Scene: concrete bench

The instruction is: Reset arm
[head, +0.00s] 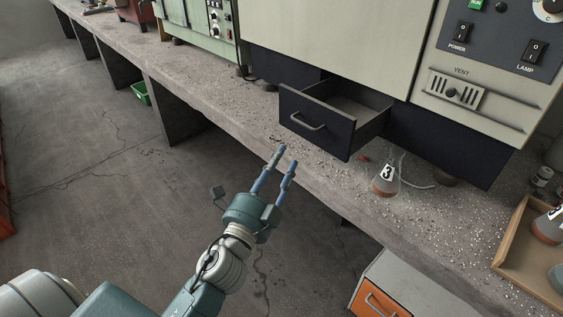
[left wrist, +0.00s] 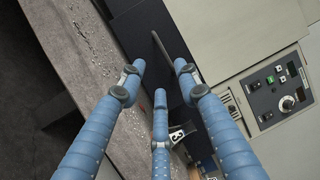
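My left gripper (head: 275,170) hangs in front of the bench edge, short of the open dark drawer (head: 316,123). Its blue fingers are apart and nothing is between them. In the left wrist view the fingers of this gripper (left wrist: 161,80) are spread, with the drawer's grey handle (left wrist: 168,52) beyond them, apart from the fingertips. The drawer is pulled out from under the large cream machine (head: 340,40) and looks empty in the part I can see. My right gripper is in neither view.
A flask marked 3 (head: 386,178) stands on the concrete bench (head: 330,178) right of the drawer. A wooden tray (head: 508,240) with flasks is at the far right. An orange-fronted drawer unit (head: 376,298) stands below the bench. The floor at left is mostly clear.

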